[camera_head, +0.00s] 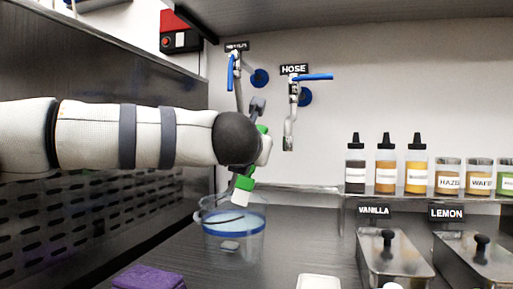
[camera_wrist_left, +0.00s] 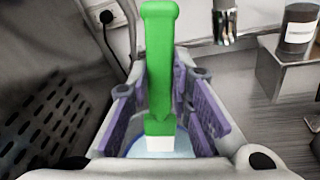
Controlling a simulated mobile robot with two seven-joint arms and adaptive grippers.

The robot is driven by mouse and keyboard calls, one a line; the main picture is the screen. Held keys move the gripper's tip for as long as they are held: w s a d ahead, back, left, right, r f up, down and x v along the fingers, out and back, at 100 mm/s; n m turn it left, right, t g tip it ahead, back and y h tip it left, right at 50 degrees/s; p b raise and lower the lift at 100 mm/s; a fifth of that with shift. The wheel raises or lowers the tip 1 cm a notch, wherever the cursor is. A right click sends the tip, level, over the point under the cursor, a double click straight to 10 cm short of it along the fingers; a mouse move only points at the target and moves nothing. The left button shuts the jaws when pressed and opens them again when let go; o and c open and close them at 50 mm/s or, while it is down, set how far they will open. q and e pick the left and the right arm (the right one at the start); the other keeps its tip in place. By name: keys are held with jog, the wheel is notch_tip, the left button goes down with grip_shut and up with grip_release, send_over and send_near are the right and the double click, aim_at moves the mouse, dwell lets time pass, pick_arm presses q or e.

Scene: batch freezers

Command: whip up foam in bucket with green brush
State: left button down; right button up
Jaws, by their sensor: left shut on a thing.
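The green brush (camera_head: 243,183) has a green handle and a white bristle end, which points down. In the left wrist view the green brush (camera_wrist_left: 160,60) stands between the purple-padded fingers of my left gripper (camera_wrist_left: 160,105), which is shut on it. In the head view my wrist hides most of the gripper. The clear bucket (camera_head: 232,246) stands on the dark counter below and holds blue liquid. The white end is at the bucket's rim, above the liquid surface; I see no clear foam. A dark curved handle crosses the bucket. My right gripper is not in view.
Lidded metal tubs (camera_head: 395,262) under the vanilla and lemon labels stand at right, below a shelf of bottles (camera_head: 385,170) and jars. A purple cloth (camera_head: 148,278) and a white item (camera_head: 318,282) lie in front. Blue-handled taps (camera_head: 291,100) hang on the wall. Slotted panels flank the left.

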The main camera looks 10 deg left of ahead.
aim_at(247, 177)
pick_arm(q)
jog(key=shift+s+a+f+b, duration=0.15)
jog(key=shift+a+f+b, duration=0.1)
jog(key=shift+f+b, duration=0.55)
jog(key=shift+s+a+f+b, duration=0.15)
jog(key=shift+a+f+b, duration=0.2)
jog(key=shift+f, duration=0.75)
jog(key=shift+s+a+f+b, duration=0.15)
jog(key=shift+f+b, duration=0.5)
jog(key=shift+f, duration=0.3)
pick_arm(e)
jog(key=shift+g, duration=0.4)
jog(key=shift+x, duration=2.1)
pick_arm(q)
jog(key=shift+w, duration=0.1)
